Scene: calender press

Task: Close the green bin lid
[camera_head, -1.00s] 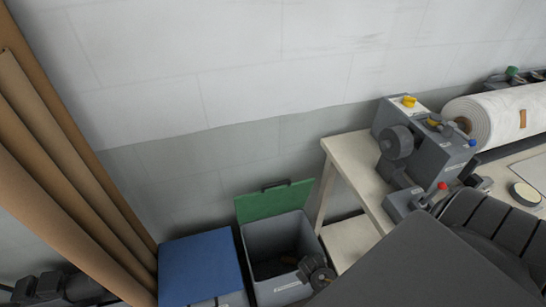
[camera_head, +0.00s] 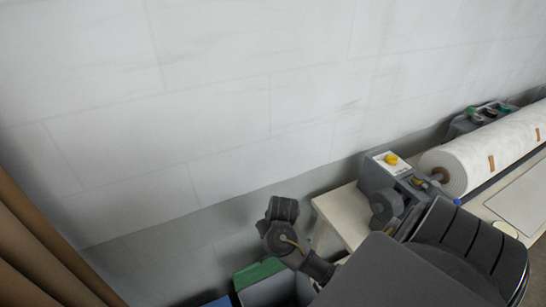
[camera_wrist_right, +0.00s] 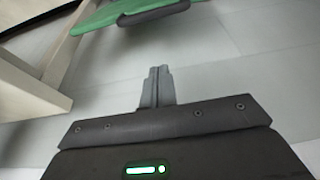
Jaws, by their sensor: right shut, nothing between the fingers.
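The grey bin (camera_head: 268,293) shows only in part at the bottom edge of the head view. Its green lid (camera_head: 258,271) stands open at the bin's back, toward the wall. My left gripper is not in view.
A blue lid (camera_head: 218,302) peeks in left of the bin. A pale table (camera_head: 340,215) with the grey press (camera_head: 385,182) and a white roll (camera_head: 475,158) stands to the right. Brown rolls (camera_head: 45,255) lean at left. The wall is behind.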

